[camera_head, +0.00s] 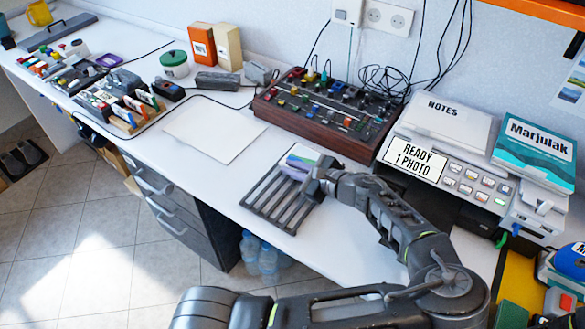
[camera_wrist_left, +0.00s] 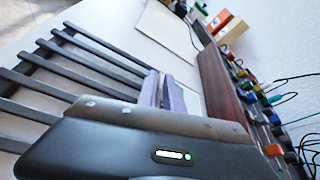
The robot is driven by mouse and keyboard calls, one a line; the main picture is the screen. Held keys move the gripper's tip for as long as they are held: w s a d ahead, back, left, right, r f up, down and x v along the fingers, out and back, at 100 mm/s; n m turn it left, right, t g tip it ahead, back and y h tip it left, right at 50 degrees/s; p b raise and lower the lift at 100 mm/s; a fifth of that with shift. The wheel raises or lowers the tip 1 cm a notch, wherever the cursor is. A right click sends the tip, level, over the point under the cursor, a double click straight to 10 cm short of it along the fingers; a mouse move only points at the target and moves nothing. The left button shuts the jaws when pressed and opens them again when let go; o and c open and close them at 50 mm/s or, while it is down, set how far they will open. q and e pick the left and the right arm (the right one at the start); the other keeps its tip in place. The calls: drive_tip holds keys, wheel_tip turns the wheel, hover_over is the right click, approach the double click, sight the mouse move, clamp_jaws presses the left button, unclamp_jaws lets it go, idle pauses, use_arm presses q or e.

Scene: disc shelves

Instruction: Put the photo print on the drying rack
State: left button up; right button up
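The drying rack (camera_head: 273,203) is a dark slatted frame lying on the white bench; its slats (camera_wrist_left: 95,68) also fill the left of the wrist view. My left gripper (camera_head: 312,172) is at the print's near right side, low over the rack end. The gripper body hides part of the print. My right gripper is not in view.
A printer (camera_head: 440,150) marked "READY 1 PHOTO" stands to the right. A wood-sided control panel (camera_head: 330,118) with knobs and cables is just behind the rack. A blank white sheet (camera_head: 214,128) lies to the left. The bench's front edge is close to the rack.

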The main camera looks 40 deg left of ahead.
use_arm(q)
drive_tip(key=v, duration=1.2)
idle(0.5)
